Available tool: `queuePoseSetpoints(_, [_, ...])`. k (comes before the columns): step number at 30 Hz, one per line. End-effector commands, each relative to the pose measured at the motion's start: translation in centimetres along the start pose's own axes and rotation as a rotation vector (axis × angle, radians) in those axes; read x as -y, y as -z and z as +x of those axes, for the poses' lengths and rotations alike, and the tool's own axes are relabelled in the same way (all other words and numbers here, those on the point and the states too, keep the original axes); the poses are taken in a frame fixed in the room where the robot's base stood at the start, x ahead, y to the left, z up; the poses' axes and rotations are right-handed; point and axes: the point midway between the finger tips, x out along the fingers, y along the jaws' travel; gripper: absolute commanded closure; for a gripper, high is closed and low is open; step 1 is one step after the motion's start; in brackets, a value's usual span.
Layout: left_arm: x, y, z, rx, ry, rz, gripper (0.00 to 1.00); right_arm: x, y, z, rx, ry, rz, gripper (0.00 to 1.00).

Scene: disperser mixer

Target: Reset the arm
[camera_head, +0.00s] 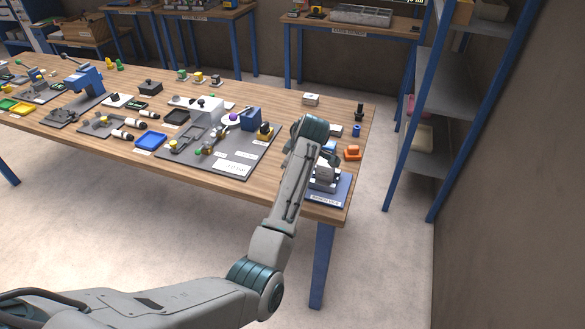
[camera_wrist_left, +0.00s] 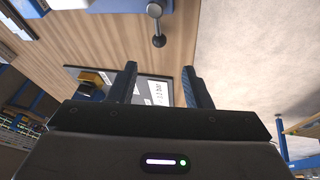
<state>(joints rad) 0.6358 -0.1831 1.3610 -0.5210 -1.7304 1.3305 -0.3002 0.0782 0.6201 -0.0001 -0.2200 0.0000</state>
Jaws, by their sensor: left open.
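My left arm (camera_head: 292,190) comes in from the lower left in the head view, bends at its elbow and reaches up over the right end of the table. Its gripper is not clearly seen there. In the left wrist view the left gripper (camera_wrist_left: 160,82) is open, its two dark fingers apart with nothing held between them. Beyond the fingers is a dark board with a white label (camera_wrist_left: 158,92). A lever with a dark ball knob (camera_wrist_left: 158,41) shows above them. My right gripper is in neither view.
The wooden table (camera_head: 335,113) holds a grey board (camera_head: 240,153) with a white label and small parts. A blue tray (camera_head: 150,141), a blue stand (camera_head: 84,78) and an orange part (camera_head: 352,153) are also there. Blue-framed shelves (camera_head: 440,95) stand at right. Floor in front is clear.

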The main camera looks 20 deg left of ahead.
Motion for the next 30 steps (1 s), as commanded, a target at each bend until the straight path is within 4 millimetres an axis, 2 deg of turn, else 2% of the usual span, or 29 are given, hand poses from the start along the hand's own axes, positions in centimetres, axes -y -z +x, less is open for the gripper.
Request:
queuePoseSetpoints(11, [0.0,0.0,0.0,0.000,0.000,0.001,0.55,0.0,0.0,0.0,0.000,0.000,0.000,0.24])
queuePoseSetpoints(15, [1.7,-0.2,1.3,0.009,0.002,0.038,0.55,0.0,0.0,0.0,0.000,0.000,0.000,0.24])
queuePoseSetpoints(17, [3.5,-0.3,2.4,0.019,0.002,0.080,0.55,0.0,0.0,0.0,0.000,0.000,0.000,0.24])
queuePoseSetpoints(20, [7.7,-0.6,4.5,0.039,-0.003,0.181,0.55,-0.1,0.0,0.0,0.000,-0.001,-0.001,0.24])
queuePoseSetpoints(24, [14.4,-0.9,6.8,0.064,-0.022,0.357,0.55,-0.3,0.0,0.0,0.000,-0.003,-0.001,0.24])
queuePoseSetpoints(30, [23.9,-1.5,7.6,0.090,-0.064,0.625,0.55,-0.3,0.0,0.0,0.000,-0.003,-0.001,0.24])
